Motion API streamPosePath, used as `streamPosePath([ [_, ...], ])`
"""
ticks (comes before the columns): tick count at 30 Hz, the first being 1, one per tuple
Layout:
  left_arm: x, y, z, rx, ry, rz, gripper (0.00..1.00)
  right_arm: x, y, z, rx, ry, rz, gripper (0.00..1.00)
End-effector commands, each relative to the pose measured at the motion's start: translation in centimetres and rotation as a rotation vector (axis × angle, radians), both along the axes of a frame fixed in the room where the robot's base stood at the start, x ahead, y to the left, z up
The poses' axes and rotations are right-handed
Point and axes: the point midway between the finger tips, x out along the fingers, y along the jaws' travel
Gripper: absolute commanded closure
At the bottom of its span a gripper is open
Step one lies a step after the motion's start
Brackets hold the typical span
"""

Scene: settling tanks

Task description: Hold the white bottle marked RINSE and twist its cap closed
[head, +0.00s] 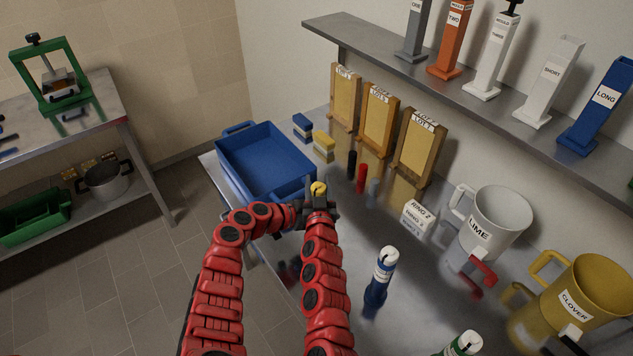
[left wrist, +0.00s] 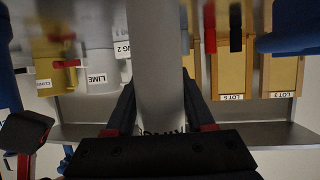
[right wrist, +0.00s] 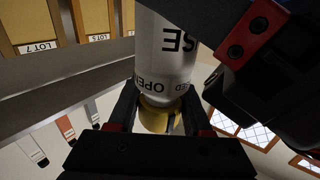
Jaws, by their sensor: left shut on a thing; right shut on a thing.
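The white RINSE bottle is held between my two grippers; in the head view its body is hidden behind them. Its pale body (left wrist: 155,60) runs between the fingers of my left gripper (left wrist: 160,105), which is shut on it. The right wrist view shows the body (right wrist: 165,50) with part of its lettering and an OPEN mark by the cap. The yellow cap (right wrist: 158,117) sits on the bottle, between the fingers of my right gripper (right wrist: 158,100), which is shut on it. The cap also shows in the head view (head: 318,187). I cannot tell how tight it is.
A blue tray (head: 255,140) lies left of my grippers on the steel bench. A blue bottle (head: 378,285) stands nearer to me, right of my arms. LIME (head: 500,215) and CLOVER (head: 590,290) jugs stand right. LOT boards (head: 380,120) lean at the back.

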Motion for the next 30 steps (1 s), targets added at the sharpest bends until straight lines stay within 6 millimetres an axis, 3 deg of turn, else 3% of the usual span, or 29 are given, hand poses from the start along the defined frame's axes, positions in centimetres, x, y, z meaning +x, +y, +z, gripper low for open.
streamPosePath([
  [1, 0.2, 0.2, 0.1, -0.001, -0.003, 0.006, 1.00, -0.1, 0.0, -0.7, 0.003, 0.015, -0.012, 1.00],
  [17, 0.1, 0.2, -0.1, 0.003, 0.001, 0.006, 1.00, 0.1, 0.1, 0.8, 0.002, -0.011, -0.049, 1.00],
  [18, 0.1, 0.2, -0.1, 0.002, 0.001, 0.005, 1.00, 0.1, 0.1, 0.8, 0.002, -0.011, -0.048, 0.43],
  [22, 0.1, 0.2, -0.1, 0.002, 0.001, 0.004, 1.00, 0.1, 0.1, 0.8, 0.002, -0.010, -0.048, 0.20],
  [30, 0.1, 0.1, -0.1, 0.001, 0.000, 0.003, 1.00, 0.1, 0.1, 0.7, 0.002, -0.010, -0.048, 0.20],
])
